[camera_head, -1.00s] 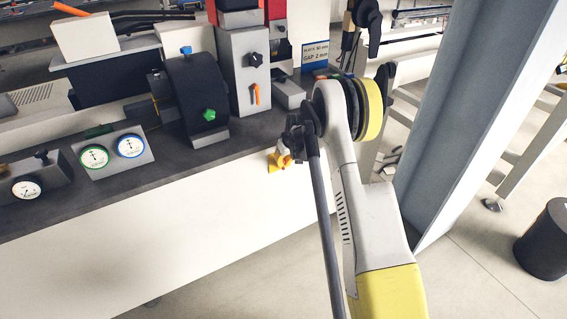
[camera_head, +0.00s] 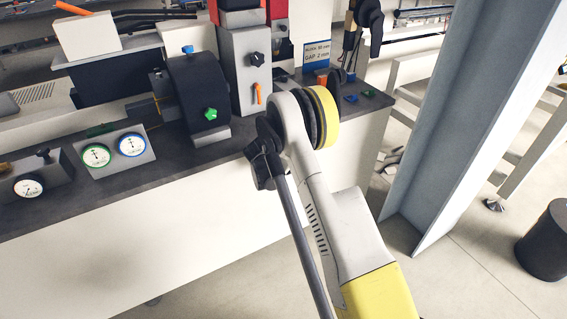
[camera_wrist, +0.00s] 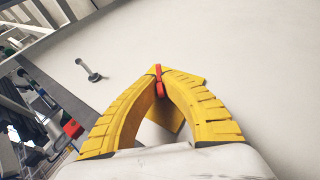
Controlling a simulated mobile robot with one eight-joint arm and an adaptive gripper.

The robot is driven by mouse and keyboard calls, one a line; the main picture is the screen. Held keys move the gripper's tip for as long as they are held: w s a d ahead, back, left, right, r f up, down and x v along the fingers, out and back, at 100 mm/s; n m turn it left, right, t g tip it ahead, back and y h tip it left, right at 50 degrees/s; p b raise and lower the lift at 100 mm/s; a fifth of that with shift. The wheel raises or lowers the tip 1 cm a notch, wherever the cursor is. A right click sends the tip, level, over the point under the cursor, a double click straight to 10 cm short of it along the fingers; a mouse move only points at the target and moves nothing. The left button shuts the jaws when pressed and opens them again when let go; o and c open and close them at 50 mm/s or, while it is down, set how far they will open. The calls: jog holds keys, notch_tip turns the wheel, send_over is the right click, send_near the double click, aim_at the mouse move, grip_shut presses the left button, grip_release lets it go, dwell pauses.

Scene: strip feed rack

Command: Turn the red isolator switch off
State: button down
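The red isolator switch (camera_wrist: 157,83) shows in the wrist view as a narrow red handle in front of a yellow plate (camera_wrist: 190,76). My gripper (camera_wrist: 159,74) has two curved yellow fingers that come together at the tips, with the red handle between them. They look shut on it. The handle's exact angle is hard to tell, since the fingers cover part of it. In the head view my arm hides the gripper and the switch, near the bench's front edge.
The dark bench top (camera_head: 225,150) carries dial gauges (camera_head: 131,145), a black roller unit (camera_head: 200,95) with a green knob, and a grey post (camera_head: 245,70). A large grey column (camera_head: 480,110) stands close on the right. A black bin (camera_head: 547,240) stands on the floor.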

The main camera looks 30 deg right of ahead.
jog(key=h, duration=0.2)
jog(key=n+h, duration=0.1)
jog(key=h, duration=0.1)
jog(key=shift+a+f+t, duration=0.25)
jog(key=shift+f+t, duration=0.1)
jog(key=shift+t, duration=0.05)
jog(key=shift+f+n+t+h, duration=0.1)
jog(key=shift+n+t+h, duration=0.25)
jog(key=shift+h, duration=1.05)
jog(key=c, duration=1.6)
grip_release()
jog(key=shift+d, duration=0.1)
jog(key=v, duration=1.2)
jog(key=shift+f, duration=0.15)
